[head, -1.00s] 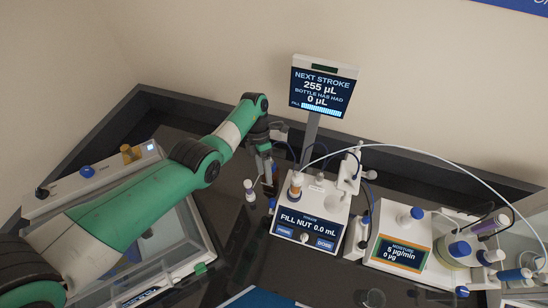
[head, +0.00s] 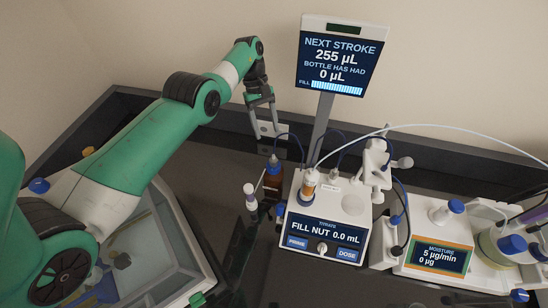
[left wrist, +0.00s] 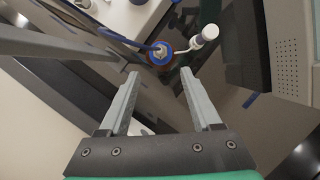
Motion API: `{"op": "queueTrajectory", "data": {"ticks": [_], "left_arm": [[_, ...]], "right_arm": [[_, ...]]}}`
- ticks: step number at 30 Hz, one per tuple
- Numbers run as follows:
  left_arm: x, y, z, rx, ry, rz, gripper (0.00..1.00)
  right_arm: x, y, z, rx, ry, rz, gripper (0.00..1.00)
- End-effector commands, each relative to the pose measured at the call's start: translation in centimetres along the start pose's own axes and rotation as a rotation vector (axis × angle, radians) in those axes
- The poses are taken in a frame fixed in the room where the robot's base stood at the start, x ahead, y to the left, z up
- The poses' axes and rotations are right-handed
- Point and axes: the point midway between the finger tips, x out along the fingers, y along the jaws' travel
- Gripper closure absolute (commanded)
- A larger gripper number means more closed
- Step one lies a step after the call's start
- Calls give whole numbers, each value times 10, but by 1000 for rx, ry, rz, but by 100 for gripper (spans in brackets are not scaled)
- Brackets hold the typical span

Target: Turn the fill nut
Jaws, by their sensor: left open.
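The titrator (head: 325,215) is a white box whose screen reads "FILL NUT 0.0 mL". My left gripper (head: 266,130) is open and empty, above and behind the brown bottle (head: 272,178). In the left wrist view the open fingers (left wrist: 159,76) point toward the blue-collared bottle top (left wrist: 160,53), with nothing between them. My right gripper is in neither view.
Thin tubes arch over the titrator. A display on a post (head: 340,58) rises behind it. The moisture unit (head: 440,255) stands right.

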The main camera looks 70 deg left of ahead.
Motion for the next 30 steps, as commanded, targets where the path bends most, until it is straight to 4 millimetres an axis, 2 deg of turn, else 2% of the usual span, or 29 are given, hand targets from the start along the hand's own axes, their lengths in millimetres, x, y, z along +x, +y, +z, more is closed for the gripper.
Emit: {"op": "queueTrajectory", "data": {"ticks": [4,9,15,19,26,27,30], "left_arm": [[16,-2,5,-2,-5,-7,35],[64,-1,2,0,-4,-6,35],[101,-1,0,0,-2,-3,35],[110,-1,1,0,-1,-3,35],[111,0,1,0,0,-2,35],[111,0,1,0,0,-2,37],[111,0,1,0,0,-2,55]], "right_arm": [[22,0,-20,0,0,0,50],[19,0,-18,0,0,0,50],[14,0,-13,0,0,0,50],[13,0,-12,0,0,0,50],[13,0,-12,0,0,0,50],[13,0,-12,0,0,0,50],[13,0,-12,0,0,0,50]]}}
